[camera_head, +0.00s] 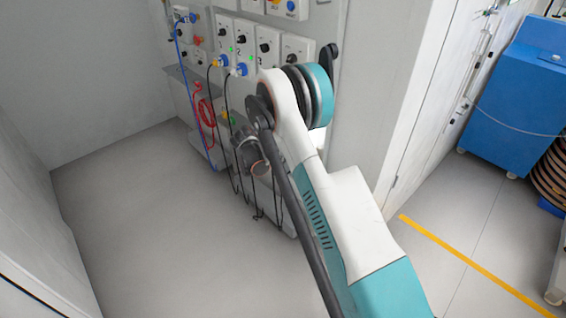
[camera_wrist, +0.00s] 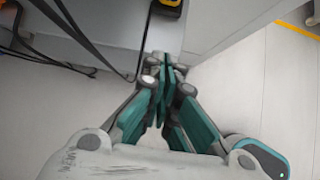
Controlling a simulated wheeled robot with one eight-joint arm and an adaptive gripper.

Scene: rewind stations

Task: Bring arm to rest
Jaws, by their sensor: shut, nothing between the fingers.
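My gripper (camera_wrist: 166,78) shows in the wrist view with its teal finger pads pressed together and nothing between them. It points toward the floor close to the edge of a grey cabinet. In the head view my white and teal arm rises from the lower right and bends at a teal-ringed joint in front of the control panel (camera_head: 233,45). The gripper fingers are not clear in the head view; the arm hides part of that area.
Blue and black cables hang from the panel, and a red cable (camera_head: 204,112) is coiled there. Black cables (camera_wrist: 65,25) also cross the wrist view's upper left. A blue machine (camera_head: 525,100) stands right, beyond a yellow floor line (camera_head: 470,262). The left floor (camera_head: 150,225) is clear.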

